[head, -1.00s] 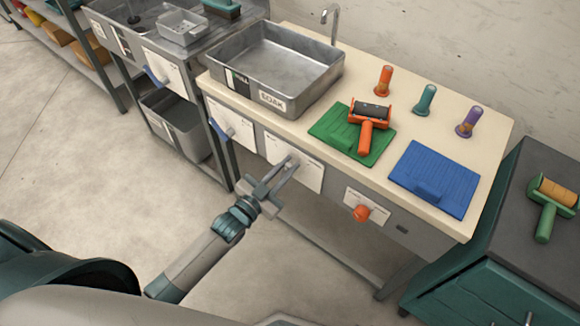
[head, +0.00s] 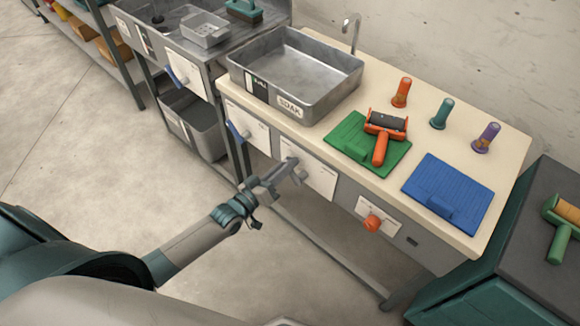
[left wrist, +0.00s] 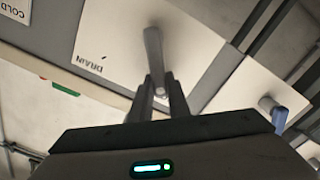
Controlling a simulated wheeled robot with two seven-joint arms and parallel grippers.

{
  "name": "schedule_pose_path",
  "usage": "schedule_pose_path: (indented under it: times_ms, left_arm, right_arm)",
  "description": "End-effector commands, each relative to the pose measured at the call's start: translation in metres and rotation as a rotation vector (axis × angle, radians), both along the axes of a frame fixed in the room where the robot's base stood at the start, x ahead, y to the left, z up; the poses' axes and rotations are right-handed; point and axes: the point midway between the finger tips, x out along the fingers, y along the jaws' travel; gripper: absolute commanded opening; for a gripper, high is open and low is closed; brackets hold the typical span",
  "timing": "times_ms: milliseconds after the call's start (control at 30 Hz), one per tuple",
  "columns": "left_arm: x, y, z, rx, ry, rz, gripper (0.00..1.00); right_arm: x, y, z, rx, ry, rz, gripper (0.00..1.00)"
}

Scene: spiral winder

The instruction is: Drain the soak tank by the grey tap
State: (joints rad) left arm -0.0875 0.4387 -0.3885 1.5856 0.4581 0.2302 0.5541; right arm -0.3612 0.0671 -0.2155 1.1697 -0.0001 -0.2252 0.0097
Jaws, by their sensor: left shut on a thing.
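The soak tank (head: 347,86) is a grey metal basin labelled SOAK at the left of the cream counter. The grey tap (head: 297,172) sits on a white plate (head: 320,178) on the counter's front, below the tank. In the left wrist view the grey tap (left wrist: 153,50) is a lever beside the upside-down word DRAIN. My left gripper (head: 285,171) is at the tap; in the wrist view its fingertips (left wrist: 160,88) are shut on the tap's near end. The fingers partly hide it. The water level in the tank is unclear. My right gripper is not in view.
A blue-handled tap (head: 238,130) is left of the grey one, an orange knob (head: 372,223) right of it. A spout (head: 352,30) stands behind the tank. The counter holds a green mat (head: 345,132), a blue mat (head: 465,190) and an orange roller (head: 381,148). Open floor lies left.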

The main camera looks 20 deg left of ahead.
Motion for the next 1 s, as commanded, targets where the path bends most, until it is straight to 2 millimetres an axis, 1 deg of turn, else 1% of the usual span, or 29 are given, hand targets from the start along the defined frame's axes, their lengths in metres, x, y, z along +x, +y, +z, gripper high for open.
schedule_pose_path:
  times_ms: [67, 300, 700, 733, 767, 800, 1000]
  left_arm:
    - [0.0012, 0.0023, -0.0024, -0.036, 0.012, 0.0, 0.0]
    - [0.0021, 0.005, -0.0046, -0.1, 0.035, 0.001, 0.0]
    - [0.0023, 0.0057, -0.0049, -0.113, 0.042, 0.001, 0.0]
    - [0.0023, 0.0056, -0.0049, -0.113, 0.042, 0.001, 0.18]
    - [0.0023, 0.0057, -0.0049, -0.113, 0.042, 0.001, 0.25]
    - [0.0023, 0.0056, -0.0049, -0.112, 0.041, 0.001, 0.34]
    - [0.0021, 0.0055, -0.0047, -0.11, 0.04, 0.0, 0.34]
  right_arm:
    - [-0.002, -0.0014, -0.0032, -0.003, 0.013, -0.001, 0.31]
    - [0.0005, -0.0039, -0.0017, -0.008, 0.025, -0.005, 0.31]
    - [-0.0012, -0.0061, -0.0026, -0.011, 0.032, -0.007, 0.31]
    - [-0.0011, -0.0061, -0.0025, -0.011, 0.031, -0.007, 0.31]
    - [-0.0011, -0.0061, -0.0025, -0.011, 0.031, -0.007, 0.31]
    - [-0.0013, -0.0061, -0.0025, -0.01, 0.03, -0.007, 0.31]
    - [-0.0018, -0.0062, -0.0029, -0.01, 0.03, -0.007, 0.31]
